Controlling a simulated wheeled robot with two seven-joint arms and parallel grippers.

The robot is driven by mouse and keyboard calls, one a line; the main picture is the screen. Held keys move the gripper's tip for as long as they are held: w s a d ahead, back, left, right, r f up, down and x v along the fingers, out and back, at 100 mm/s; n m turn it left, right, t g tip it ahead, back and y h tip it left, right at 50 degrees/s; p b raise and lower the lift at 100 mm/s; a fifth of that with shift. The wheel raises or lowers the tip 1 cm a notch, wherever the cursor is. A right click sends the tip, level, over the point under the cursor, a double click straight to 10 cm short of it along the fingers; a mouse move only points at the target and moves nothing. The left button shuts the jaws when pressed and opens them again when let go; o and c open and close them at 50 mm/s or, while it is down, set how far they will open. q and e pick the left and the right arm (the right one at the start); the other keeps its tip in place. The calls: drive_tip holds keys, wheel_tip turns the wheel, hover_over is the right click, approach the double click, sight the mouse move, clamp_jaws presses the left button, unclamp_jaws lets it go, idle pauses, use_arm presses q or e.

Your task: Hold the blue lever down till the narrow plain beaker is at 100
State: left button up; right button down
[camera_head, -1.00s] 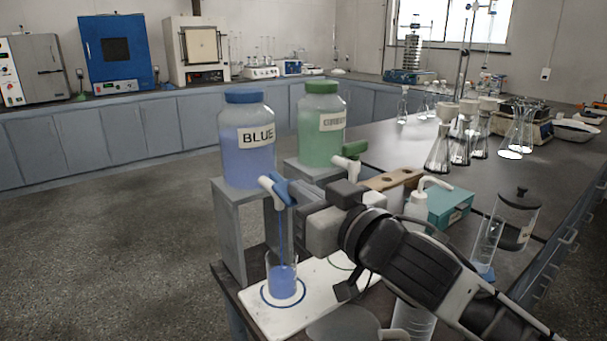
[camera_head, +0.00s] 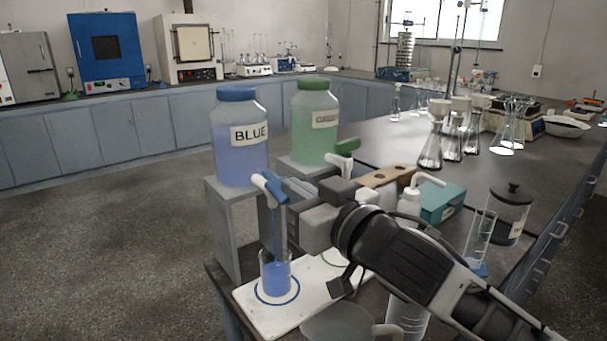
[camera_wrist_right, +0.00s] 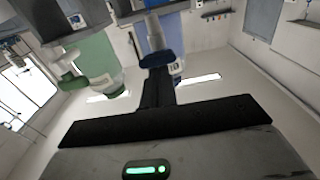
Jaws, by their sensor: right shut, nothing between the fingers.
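The blue jar (camera_head: 239,150), labelled BLUE, stands on a grey stand. Its spout has a blue lever (camera_head: 275,187), and a thin blue stream runs from it. The narrow plain beaker (camera_head: 275,274) stands under the spout, inside a blue ring, and holds blue liquid; its graduations are too small to read. My right gripper (camera_head: 285,190) is shut with nothing between its fingers, and its tips are at the blue lever. The wrist view also shows the blue lever (camera_wrist_right: 157,59) just past the fingers. My left gripper is not in view.
The green jar (camera_head: 315,125) with its green lever (camera_head: 347,145) stands just right of the blue one. A white board (camera_head: 268,318) lies under the beaker. A wash bottle (camera_head: 409,203), a teal box (camera_head: 440,203) and a glass cylinder (camera_head: 479,240) stand to the right.

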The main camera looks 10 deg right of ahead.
wheel_tip(320, 180, up, 5)
drive_tip(key=p, duration=0.5)
use_arm(q)
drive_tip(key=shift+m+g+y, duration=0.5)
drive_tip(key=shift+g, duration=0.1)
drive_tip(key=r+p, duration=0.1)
drive_tip(key=p, duration=0.1)
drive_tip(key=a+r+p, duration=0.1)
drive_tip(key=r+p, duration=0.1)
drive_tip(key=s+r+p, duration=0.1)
drive_tip(key=p, duration=0.2)
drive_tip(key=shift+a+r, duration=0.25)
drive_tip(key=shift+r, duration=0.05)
use_arm(e)
drive_tip(key=f+v, duration=0.1)
drive_tip(key=v, duration=1)
drive_tip(key=shift+f, duration=0.1)
